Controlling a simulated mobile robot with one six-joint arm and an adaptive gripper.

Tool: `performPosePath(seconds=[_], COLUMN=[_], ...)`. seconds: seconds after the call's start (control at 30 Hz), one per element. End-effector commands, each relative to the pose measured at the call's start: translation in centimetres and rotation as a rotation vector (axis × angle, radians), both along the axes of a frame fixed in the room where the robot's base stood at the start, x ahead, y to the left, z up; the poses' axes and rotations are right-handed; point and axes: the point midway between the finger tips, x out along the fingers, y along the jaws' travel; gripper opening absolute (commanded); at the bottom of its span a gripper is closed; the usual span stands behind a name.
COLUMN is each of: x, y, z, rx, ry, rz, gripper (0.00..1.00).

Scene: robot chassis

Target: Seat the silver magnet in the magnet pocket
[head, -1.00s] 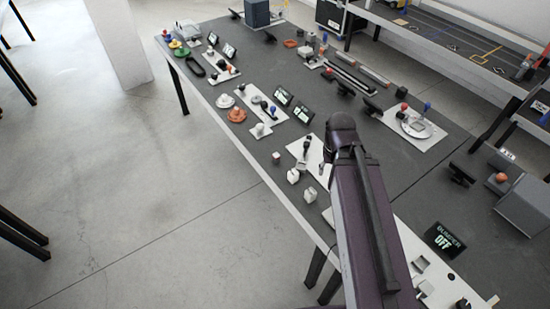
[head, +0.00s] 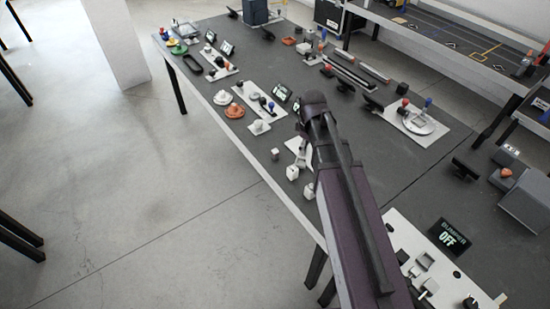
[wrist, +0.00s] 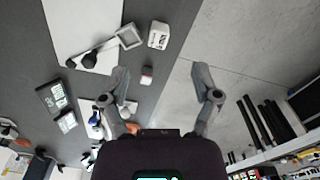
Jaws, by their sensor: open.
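My gripper (wrist: 163,80) is open and empty in the wrist view, its two fingers spread wide. The same cube (head: 275,154) sits near the table's front edge in the head view. A grey square frame (wrist: 130,37) lies by a white plate (wrist: 82,30); I cannot tell whether it is the magnet pocket. In the head view my arm hides the gripper and part of that plate.
White blocks (head: 292,172) stand near the table's front edge, and one shows in the wrist view (wrist: 158,35). A dark handled tool (wrist: 90,60) lies on the plate. A "BUMPER OFF" display (head: 449,237) stands behind another fixture plate (head: 400,222). Open floor lies in front of the table.

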Motion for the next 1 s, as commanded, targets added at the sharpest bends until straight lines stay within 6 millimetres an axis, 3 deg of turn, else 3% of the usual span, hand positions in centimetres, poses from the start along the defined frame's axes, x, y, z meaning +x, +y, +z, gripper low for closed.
performPosePath(seconds=[0.03, 0.1, 0.6, 0.8, 1.0], x=[1.6, 3.0, 11.8, 13.3, 13.7], y=[0.7, 1.7, 8.4, 10.0, 10.3], z=[-0.8, -1.3, -4.6, -5.2, -5.2], rx=[0.000, 0.000, 0.001, 0.001, 0.001], ry=[0.000, 0.000, 0.000, 0.000, 0.000], rz=[0.079, 0.199, 1.007, 1.188, 1.239], gripper=[0.80, 0.80, 0.80, 0.80, 0.80])
